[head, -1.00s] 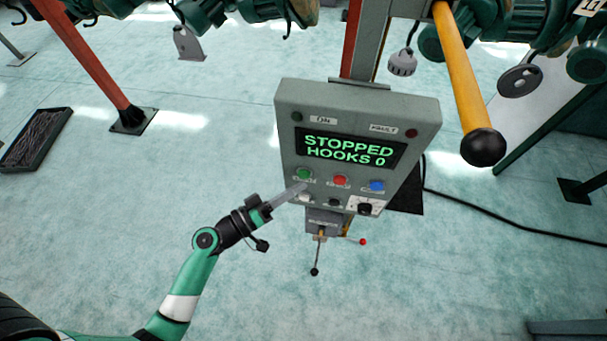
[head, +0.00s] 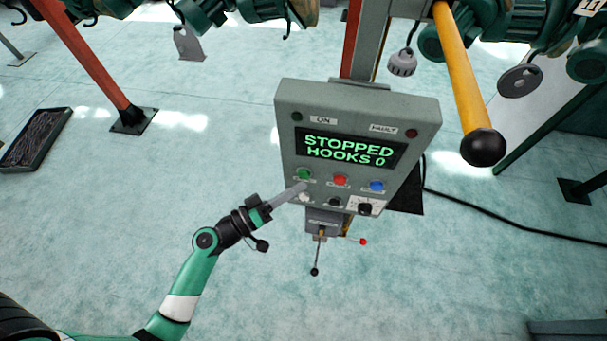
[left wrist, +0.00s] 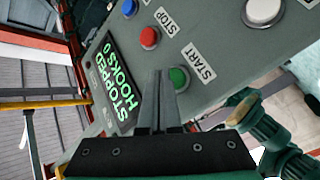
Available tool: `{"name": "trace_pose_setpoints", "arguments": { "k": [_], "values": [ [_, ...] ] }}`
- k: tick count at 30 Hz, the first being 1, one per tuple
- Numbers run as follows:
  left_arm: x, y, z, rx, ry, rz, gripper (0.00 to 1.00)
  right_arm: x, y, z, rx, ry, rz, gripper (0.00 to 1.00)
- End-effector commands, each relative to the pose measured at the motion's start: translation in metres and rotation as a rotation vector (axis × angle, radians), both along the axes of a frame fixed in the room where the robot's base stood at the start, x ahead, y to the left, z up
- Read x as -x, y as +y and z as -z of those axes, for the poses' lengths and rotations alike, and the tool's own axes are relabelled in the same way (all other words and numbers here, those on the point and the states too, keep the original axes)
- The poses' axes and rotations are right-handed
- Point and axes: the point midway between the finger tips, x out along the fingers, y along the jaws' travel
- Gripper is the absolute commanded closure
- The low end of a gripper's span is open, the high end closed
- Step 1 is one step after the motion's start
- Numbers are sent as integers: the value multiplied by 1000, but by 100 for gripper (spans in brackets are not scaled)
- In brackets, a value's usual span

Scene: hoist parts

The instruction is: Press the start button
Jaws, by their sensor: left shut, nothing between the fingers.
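The control box (head: 357,116) is grey, with a lit display (head: 349,148) reading "STOPPED HOOKS 0". The green start button (head: 304,174) is at the left of its upper button row. In the left wrist view the green button (left wrist: 178,77) sits beside a "START" label. My left gripper (head: 303,186) is shut and empty, its tips just below the green button in the head view. In the left wrist view its fingertips (left wrist: 161,74) appear just left of the button; whether they touch the panel cannot be told. My right gripper is not in view.
A red button (head: 340,180) and a blue button (head: 376,186) share the row with the green one. A white button (head: 306,197) lies just below the fingertips. A yellow bar with a black end (head: 467,90) hangs at the right of the box.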

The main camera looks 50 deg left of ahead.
Motion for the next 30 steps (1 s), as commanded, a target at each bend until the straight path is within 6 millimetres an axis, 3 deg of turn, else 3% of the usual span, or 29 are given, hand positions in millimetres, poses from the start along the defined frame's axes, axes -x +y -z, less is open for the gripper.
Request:
{"name": "trace_pose_setpoints", "arguments": {
  "k": [30],
  "values": [
    [-7, 5, 0, 0, 0, 0, 100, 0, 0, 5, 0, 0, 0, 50]
  ]
}}
